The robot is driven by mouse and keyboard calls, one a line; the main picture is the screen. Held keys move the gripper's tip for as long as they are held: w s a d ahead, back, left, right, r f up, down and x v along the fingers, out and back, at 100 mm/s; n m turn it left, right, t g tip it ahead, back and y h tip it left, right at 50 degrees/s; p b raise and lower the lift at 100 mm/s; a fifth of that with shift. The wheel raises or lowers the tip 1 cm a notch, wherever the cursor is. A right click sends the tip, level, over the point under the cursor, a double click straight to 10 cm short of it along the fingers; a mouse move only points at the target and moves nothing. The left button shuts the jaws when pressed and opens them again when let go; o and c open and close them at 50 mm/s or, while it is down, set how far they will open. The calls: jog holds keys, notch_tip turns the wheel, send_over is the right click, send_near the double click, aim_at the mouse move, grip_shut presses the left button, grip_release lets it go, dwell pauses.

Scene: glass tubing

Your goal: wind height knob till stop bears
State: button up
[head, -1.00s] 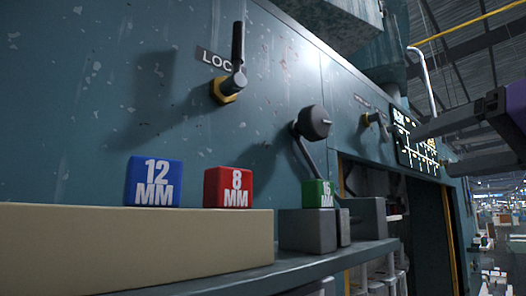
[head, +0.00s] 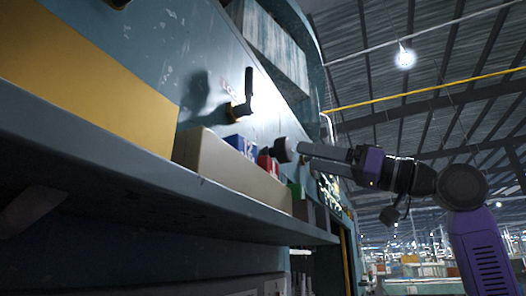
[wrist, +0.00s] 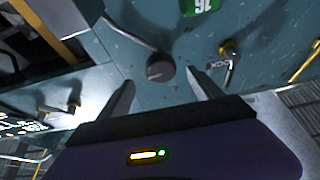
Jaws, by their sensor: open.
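A dark round knob (head: 285,149) stands out from the teal machine panel; in the wrist view the knob (wrist: 160,67) shows ahead, about midway between my fingertips. I cannot read a label that names it. My gripper (head: 303,155) is open, its fingers pointing at the knob from the right. In the wrist view both fingers of my gripper (wrist: 160,84) are apart with nothing held, and the knob looks at or just beyond the tips; contact cannot be told. The lock lever (head: 247,98), black with a yellow collar, points up; it also shows in the wrist view (wrist: 228,68).
A blue block (head: 235,142), a red block (head: 266,164) and a green block, marked 16 in the wrist view (wrist: 203,5), are near the knob. Another fitting (wrist: 68,108) shows at left in the wrist view.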

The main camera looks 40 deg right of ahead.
aim_at(290, 153)
jog(key=shift+w+a+r, duration=0.15)
jog(key=shift+w+a, duration=0.1)
jog(key=shift+w, duration=0.05)
jog(key=shift+p+x, duration=0.7)
jog(key=shift+x, duration=2.9)
jog(key=c, duration=1.3)
jog(key=shift+c, duration=0.2)
jog(key=shift+m+h, duration=0.3)
